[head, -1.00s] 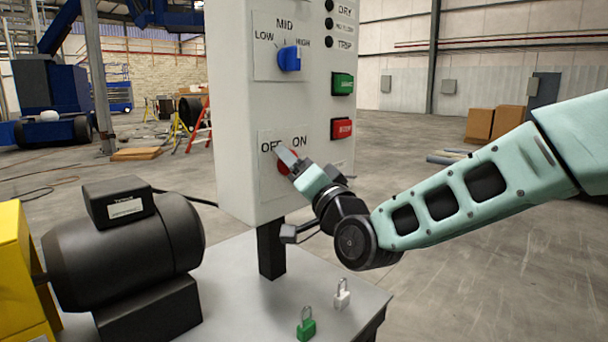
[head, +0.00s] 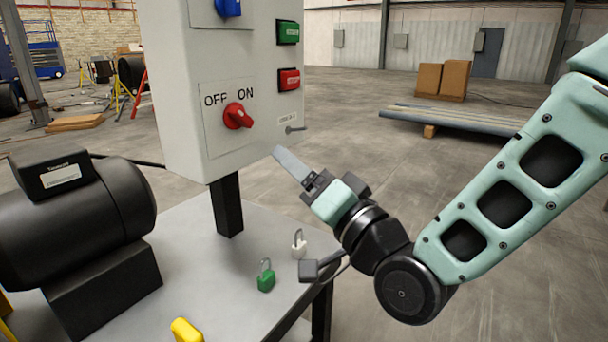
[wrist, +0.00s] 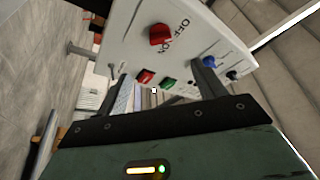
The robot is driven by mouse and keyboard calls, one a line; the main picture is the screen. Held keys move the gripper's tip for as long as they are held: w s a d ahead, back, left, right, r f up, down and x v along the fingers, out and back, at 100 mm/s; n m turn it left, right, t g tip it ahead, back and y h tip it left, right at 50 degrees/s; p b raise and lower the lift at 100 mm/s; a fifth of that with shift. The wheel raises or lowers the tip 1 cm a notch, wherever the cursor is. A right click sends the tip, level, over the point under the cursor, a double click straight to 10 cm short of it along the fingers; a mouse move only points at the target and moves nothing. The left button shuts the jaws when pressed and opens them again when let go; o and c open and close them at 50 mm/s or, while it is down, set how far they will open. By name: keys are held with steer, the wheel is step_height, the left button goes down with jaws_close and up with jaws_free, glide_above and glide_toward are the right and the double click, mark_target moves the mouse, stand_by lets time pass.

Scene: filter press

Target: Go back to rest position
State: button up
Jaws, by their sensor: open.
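My gripper (head: 292,165) is open and empty in the head view. It stands in front of and to the right of the control box's lower right corner, apart from it. In the wrist view its two fingers (wrist: 165,95) are spread, with nothing between them. The grey control box (head: 205,75) carries a red OFF/ON knob (head: 237,116), which also shows in the wrist view (wrist: 160,35). The knob's pointer is turned toward the lower right.
A grey table (head: 215,275) holds a black motor (head: 80,225), a green padlock (head: 265,279), a white padlock (head: 299,245) and a yellow item (head: 186,330). A small rod (head: 296,129) sticks out from the box's lower right.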

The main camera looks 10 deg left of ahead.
steer(key=shift+s+d+f, duration=0.1)
steer(key=shift+s+d, duration=0.1)
steer(key=s+d+f+n+g+h, duration=0.55)
steer(key=d+f+g+h, duration=0.2)
steer(key=f, duration=0.35)
steer(key=s+d+f+n+g+h, duration=0.1)
steer(key=s+d+f+g+h, duration=0.2)
steer(key=s+d+g+h, duration=0.8)
steer(key=s+d+r+t+y+p, duration=0.1)
steer(key=d+r+t+p, duration=0.1)
steer(key=r+p, duration=0.9)
steer(key=s+d+r+t+y+p, duration=0.1)
steer(key=s+d+r+t+p, duration=0.1)
steer(key=r+p, duration=1)
steer(key=shift+s+d+t+y, duration=0.2)
steer(key=shift+d+t+y, duration=0.15)
steer(key=shift+d+t, duration=0.2)
